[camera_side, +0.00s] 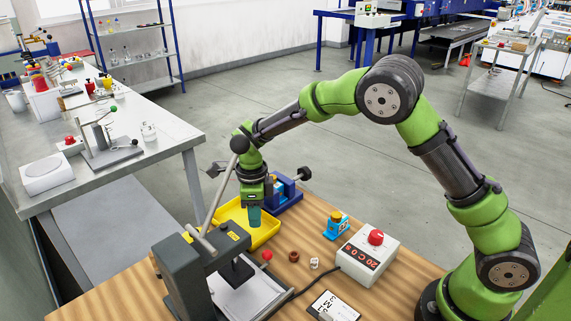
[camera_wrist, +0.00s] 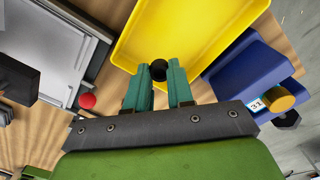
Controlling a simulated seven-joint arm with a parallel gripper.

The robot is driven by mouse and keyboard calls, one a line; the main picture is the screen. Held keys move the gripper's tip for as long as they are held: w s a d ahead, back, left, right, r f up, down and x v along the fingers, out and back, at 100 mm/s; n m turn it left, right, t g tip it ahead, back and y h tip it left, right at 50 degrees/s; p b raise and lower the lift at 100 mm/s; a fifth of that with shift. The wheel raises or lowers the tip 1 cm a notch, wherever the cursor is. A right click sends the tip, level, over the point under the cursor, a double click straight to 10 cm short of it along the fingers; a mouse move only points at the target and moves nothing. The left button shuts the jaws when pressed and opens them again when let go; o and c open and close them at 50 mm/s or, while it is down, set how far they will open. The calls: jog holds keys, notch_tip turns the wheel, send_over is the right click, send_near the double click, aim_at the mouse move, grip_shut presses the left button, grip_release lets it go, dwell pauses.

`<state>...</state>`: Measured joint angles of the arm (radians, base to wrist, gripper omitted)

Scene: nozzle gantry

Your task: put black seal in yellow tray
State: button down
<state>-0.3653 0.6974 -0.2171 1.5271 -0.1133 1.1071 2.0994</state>
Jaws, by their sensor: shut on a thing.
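My gripper (camera_wrist: 162,74) has teal fingers and is shut on the black seal (camera_wrist: 158,70), a small dark round piece at the fingertips in the wrist view. The yellow tray (camera_wrist: 205,20) lies beneath and just beyond the fingertips. In the side view, my gripper (camera_side: 254,217) points down over the right part of the yellow tray (camera_side: 228,213). The seal cannot be made out there. How high the seal is above the tray floor I cannot tell.
A grey press (camera_side: 185,270) stands in front of the tray, and a blue vise-like fixture (camera_side: 287,197) stands close behind it. A red ball (camera_side: 267,255), a brown ring (camera_side: 293,256), a white piece (camera_side: 314,264) and a control box (camera_side: 367,255) are to the right.

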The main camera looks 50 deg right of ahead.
jog(key=shift+w+f, duration=0.1)
jog(key=shift+f, duration=1.65)
jog(key=c, duration=1)
grip_release()
jog(key=shift+f, duration=0.15)
notch_tip(320, 180, up, 12)
jog(key=shift+f, duration=0.1)
jog(key=s+d+r+n+t+y, duration=0.1)
jog(key=s+d+r+n+t, duration=0.15)
jog(key=s+r+n, duration=0.5)
jog(key=s+d+r+n+t+y, duration=0.1)
jog(key=s+d+r+n+t, duration=0.1)
jog(key=s+d+r+n, duration=0.35)
jog(key=s+f+n+t, duration=0.1)
jog(key=s+n+t, duration=0.2)
jog(key=s+n, duration=0.6)
jog(key=shift+s+a, duration=0.4)
jog(key=shift+s, duration=0.4)
